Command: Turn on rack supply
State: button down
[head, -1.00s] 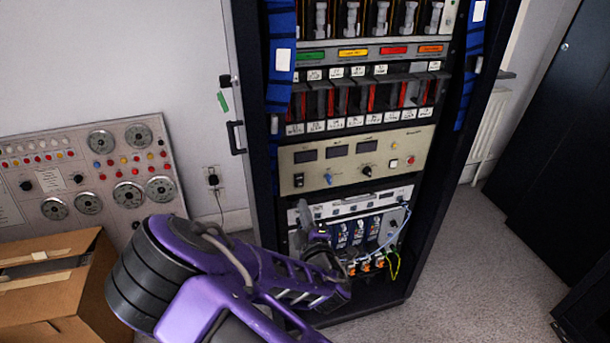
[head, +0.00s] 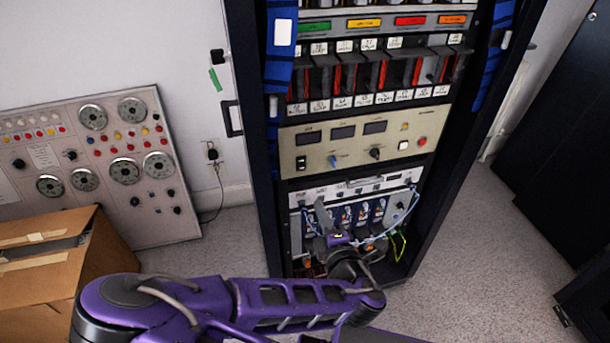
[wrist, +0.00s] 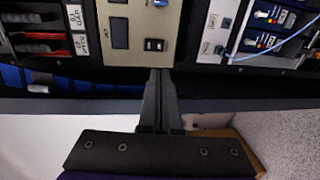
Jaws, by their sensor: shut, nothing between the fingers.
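The beige power supply panel (head: 395,151) sits in the middle of the rack, with dark displays, knobs and a red button. A black rocker switch (head: 301,163) is at its lower left. In the wrist view the same switch (wrist: 154,45) shows just beyond the fingertips. My gripper (wrist: 160,72) is shut and empty, its fingers together and pointing at the panel's edge by the switch. In the head view my gripper (head: 321,204) is below the beige panel, in front of the lower white module. I cannot tell whether the fingertips touch anything.
The lower white module (head: 395,180) has blue units and loose blue and yellow-green cables. A rack door handle (head: 232,118) is on the left. A cardboard box (head: 100,255) and a grey dial panel (head: 150,228) stand left. Grey floor (head: 470,270) is clear at right.

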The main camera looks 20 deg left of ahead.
aim_at(302, 169)
jog(key=b+x, duration=0.2)
jog(key=x, duration=1.1)
jog(key=shift+w+a, duration=0.1)
jog(key=shift+w, duration=0.3)
